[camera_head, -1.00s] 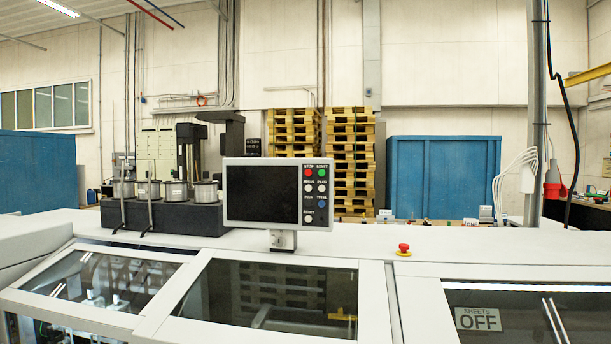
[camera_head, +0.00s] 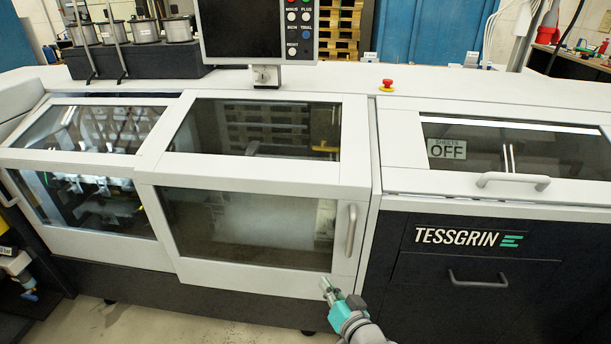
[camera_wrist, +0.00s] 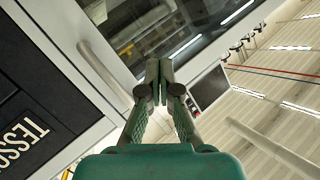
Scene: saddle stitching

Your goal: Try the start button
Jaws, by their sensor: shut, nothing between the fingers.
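The control panel (camera_head: 256,30) stands on a short post on top of the white machine, with a dark screen and a button column (camera_head: 299,30) on its right side. The top of the panel is cut off in the head view, so the red and green top-row buttons barely show at the frame's edge. My gripper (camera_head: 326,286) is low in front of the machine, below and right of the panel, touching nothing that I can see. In the wrist view its fingers (camera_wrist: 159,70) are together and empty. The panel (camera_wrist: 209,87) shows tilted beyond them, its buttons too small to read.
A red emergency knob (camera_head: 387,84) sits on the machine top right of the panel. Door handles (camera_head: 351,230) and (camera_head: 513,181) stick out from the front covers.

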